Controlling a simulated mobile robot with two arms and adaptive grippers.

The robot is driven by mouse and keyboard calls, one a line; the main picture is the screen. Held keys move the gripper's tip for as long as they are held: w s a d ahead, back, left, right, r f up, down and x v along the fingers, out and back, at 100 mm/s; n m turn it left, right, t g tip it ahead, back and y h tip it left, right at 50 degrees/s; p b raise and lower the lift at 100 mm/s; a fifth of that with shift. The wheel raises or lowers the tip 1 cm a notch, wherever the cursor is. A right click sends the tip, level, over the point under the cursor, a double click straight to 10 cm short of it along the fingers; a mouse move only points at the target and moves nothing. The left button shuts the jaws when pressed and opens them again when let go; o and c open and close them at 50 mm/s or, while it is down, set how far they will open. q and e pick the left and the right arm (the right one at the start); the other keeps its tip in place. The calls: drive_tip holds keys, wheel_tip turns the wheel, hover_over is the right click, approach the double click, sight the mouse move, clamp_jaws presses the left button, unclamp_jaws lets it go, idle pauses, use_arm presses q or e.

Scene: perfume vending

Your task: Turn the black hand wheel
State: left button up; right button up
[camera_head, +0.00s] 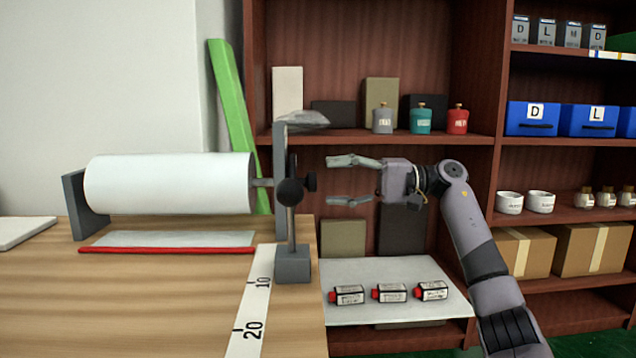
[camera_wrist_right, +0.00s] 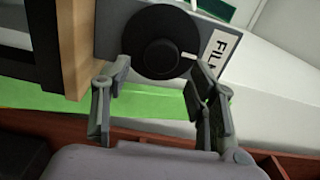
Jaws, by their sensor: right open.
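The black hand wheel (camera_head: 291,191) is mounted on the grey upright bracket at the right end of the white roll (camera_head: 170,184). In the right wrist view the wheel (camera_wrist_right: 160,42) is a round black disc with a raised hub and a small white mark at its edge. My right gripper (camera_head: 338,181) is open and empty, to the right of the wheel, with its fingers pointing left at it. In the wrist view my gripper (camera_wrist_right: 162,72) has one finger on each side of the wheel's lower part in the picture, with a gap visible in the head view. My left gripper is out of view.
The wooden table (camera_head: 160,310) carries the roll stand. A white shelf board (camera_head: 400,310) below my right gripper holds several small boxes with red ends. A green strip (camera_head: 228,110) leans behind the roll. Brown shelves (camera_head: 470,138) with bottles stand behind.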

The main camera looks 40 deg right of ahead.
drive_tip(key=v, duration=0.6)
drive_tip(key=shift+s+d, duration=0.25)
drive_tip(key=shift+d, duration=0.05)
